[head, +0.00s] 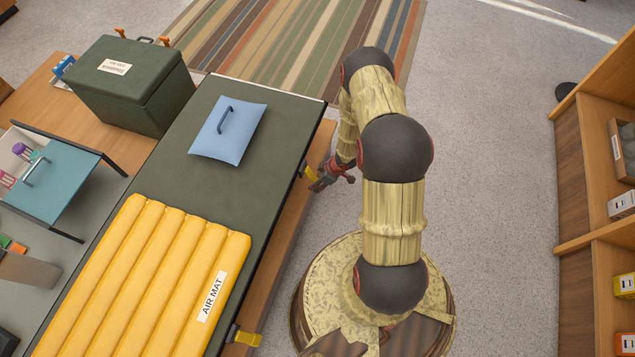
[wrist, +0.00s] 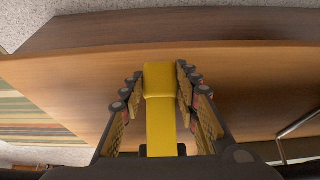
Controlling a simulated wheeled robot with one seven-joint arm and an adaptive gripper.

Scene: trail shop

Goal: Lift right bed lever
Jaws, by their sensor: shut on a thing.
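A yellow lever (head: 309,172) sits at the right long edge of the dark green bed (head: 272,135), towards its far end. My gripper (head: 322,180) is beside that edge, at this lever. In the wrist view, the yellow lever (wrist: 161,125) runs up the middle between the two fingers of my gripper (wrist: 160,88), which are shut on it from both sides. A second yellow lever (head: 245,337) is at the near end of the same edge, away from my gripper.
A blue pillow (head: 228,130) and a yellow air mat (head: 150,270) lie on the bed. A dark green box (head: 130,85) stands on the wooden surface at the left. Wooden shelves (head: 575,190) stand at the far right. Carpet (head: 490,180) between them and my arm is clear.

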